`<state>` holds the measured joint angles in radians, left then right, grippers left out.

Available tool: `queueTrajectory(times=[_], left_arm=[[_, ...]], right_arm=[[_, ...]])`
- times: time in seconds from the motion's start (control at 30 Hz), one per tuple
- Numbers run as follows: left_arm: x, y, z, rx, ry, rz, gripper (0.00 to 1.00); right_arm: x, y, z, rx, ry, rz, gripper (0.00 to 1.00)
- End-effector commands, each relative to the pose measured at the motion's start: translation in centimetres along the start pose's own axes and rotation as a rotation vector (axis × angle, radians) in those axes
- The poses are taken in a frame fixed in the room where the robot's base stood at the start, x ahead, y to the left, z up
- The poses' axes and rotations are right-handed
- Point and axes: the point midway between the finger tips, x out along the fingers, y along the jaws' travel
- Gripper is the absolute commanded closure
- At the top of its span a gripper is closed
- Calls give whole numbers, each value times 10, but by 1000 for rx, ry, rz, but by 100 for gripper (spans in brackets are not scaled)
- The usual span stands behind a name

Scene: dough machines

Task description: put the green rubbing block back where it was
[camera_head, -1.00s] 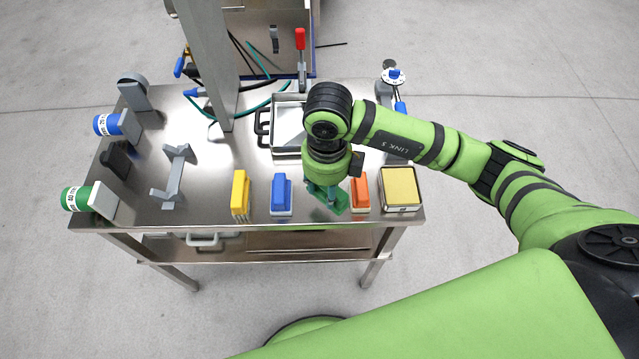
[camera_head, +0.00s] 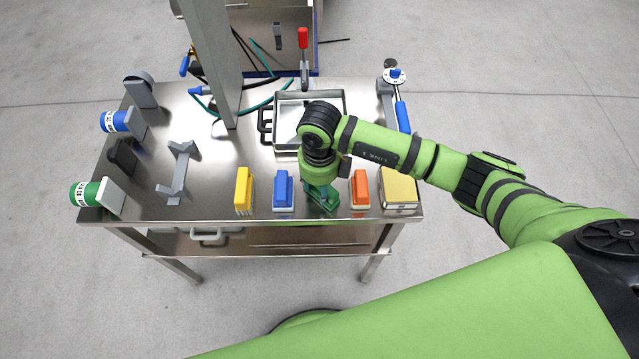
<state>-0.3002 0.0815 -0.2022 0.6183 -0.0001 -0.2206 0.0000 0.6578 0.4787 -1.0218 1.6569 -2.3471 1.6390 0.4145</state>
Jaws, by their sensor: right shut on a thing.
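The green rubbing block (camera_head: 327,208) is at the front of the steel table, in the row between a blue block (camera_head: 283,190) and an orange block (camera_head: 360,189). My right gripper (camera_head: 321,190) points down over it and is shut on it. The arm and wrist hide much of the block's top. I cannot tell whether its underside touches the table. My left gripper is not in view.
A yellow brush (camera_head: 243,190) stands left of the blue block, and a yellow-topped box (camera_head: 398,190) right of the orange one. Behind my wrist is a metal tray (camera_head: 283,132). A grey stand (camera_head: 179,172) and several holders occupy the left side.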

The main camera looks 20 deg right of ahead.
Motion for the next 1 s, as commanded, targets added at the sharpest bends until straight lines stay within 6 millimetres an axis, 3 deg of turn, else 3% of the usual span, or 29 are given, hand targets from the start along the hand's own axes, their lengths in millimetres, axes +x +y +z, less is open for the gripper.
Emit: queueTrajectory(times=[0.03,0.07,0.1,0.13,0.6,1.0], left_arm=[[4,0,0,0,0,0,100],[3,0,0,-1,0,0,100],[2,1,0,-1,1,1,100],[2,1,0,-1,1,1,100],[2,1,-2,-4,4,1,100],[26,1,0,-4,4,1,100]], right_arm=[[3,0,0,0,0,0,88],[3,0,0,0,0,0,54],[2,0,0,0,0,0,38],[2,0,0,0,0,0,34],[-8,-1,1,0,-3,0,34],[-88,-1,1,0,-6,-2,34]])
